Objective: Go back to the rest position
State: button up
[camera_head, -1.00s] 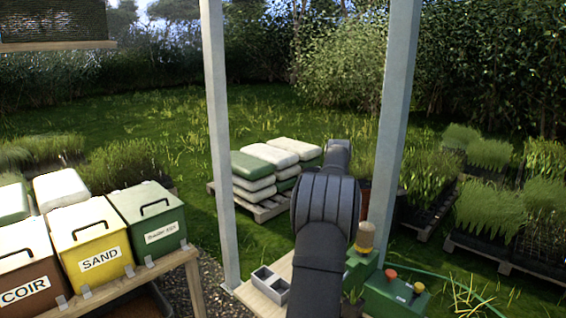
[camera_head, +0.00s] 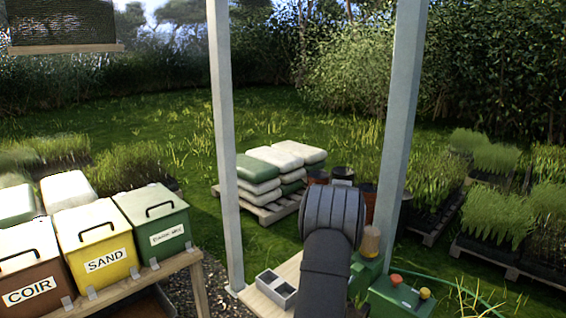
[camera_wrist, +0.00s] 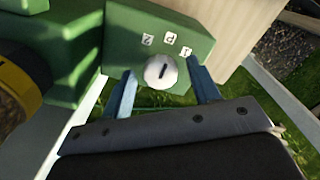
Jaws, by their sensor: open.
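Beyond the fingertips is a white round knob (camera_wrist: 161,71) with a dark pointer line, on a green machine housing (camera_wrist: 120,22). Small white labels stand above the knob; I cannot read them surely. The fingers appear on either side of the knob in the picture, but I cannot tell how far off it is. In the head view my dark arm hides the gripper. The green machine (camera_head: 395,297) stands right of my arm, with a red and a yellow button on top.
Left, a wooden bench (camera_head: 178,268) holds brown, yellow and green bins. A grey two-cell tray (camera_head: 276,288) sits left of my arm. Two pale posts (camera_head: 222,150) (camera_head: 400,130) rise near the arm. Stacked sacks (camera_head: 270,175) lie on a pallet behind.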

jog(key=shift+r, duration=0.1)
notch_tip(320, 180, up, 18)
notch_tip(320, 180, down, 18)
jog(key=shift+f, duration=0.25)
jog(key=m, duration=0.4)
jog(key=shift+r, duration=0.15)
jog(key=m, duration=0.4)
jog(key=shift+m, duration=0.4)
jog(key=shift+r, duration=3.2)
jog(key=shift+o, duration=0.4)
